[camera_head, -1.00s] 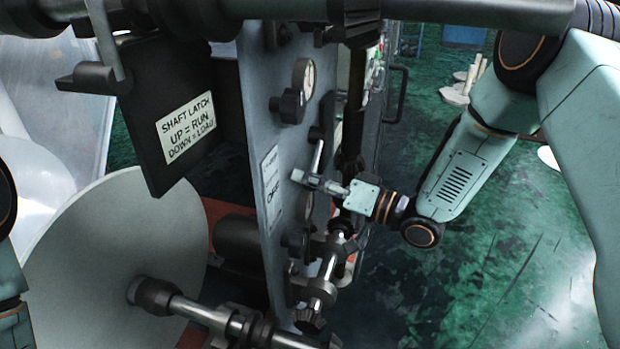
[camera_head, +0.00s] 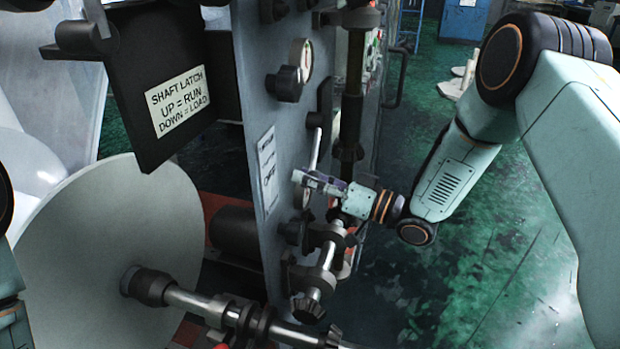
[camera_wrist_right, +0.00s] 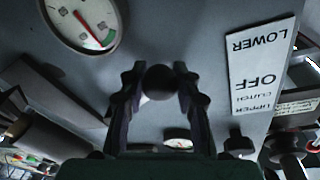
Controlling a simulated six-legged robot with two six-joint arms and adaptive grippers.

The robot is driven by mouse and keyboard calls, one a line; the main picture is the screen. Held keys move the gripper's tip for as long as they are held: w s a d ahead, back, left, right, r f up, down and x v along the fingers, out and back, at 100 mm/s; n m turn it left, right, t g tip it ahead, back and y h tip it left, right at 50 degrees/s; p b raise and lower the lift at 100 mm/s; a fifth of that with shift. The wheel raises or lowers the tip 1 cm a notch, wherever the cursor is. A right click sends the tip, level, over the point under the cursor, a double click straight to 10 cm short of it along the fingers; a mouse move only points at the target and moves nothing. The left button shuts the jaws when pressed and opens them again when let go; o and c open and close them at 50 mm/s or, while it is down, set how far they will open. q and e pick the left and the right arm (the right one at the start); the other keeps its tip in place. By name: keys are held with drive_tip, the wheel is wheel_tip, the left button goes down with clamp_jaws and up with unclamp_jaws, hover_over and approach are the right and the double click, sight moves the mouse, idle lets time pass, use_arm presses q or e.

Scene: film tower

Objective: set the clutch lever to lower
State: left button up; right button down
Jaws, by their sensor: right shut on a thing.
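The clutch lever shows in the head view as a pale rod (camera_head: 318,148) on the grey panel. My right gripper (camera_head: 300,178) is at the rod's lower end. In the right wrist view, the lever's dark round knob (camera_wrist_right: 160,82) sits between the two fingers of my right gripper (camera_wrist_right: 160,90), which are shut on it. The clutch label (camera_wrist_right: 262,72) appears upside down there, with LOWER, OFF and UPPER along it. The fingers partly hide the lever, so its exact setting is unclear. My left gripper is out of view.
A gauge (camera_head: 306,60) and a black knob (camera_head: 285,83) are above the lever. A shaft latch plate (camera_head: 150,85) hangs at the left. A large pale disc (camera_head: 80,250) and shafts (camera_head: 180,297) stand below. Green floor (camera_head: 480,270) is open at the right.

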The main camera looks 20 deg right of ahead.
drive_tip(key=shift+f, duration=0.15)
drive_tip(key=c, duration=1)
unclamp_jaws()
drive_tip(key=shift+d, duration=0.15)
drive_tip(key=shift+c, duration=0.2)
drive_tip(key=shift+o, duration=0.4)
drive_tip(key=v, duration=1.1)
drive_tip(key=shift+s+d, duration=0.2)
drive_tip(key=shift+s, duration=0.2)
drive_tip(key=shift+d, duration=0.1)
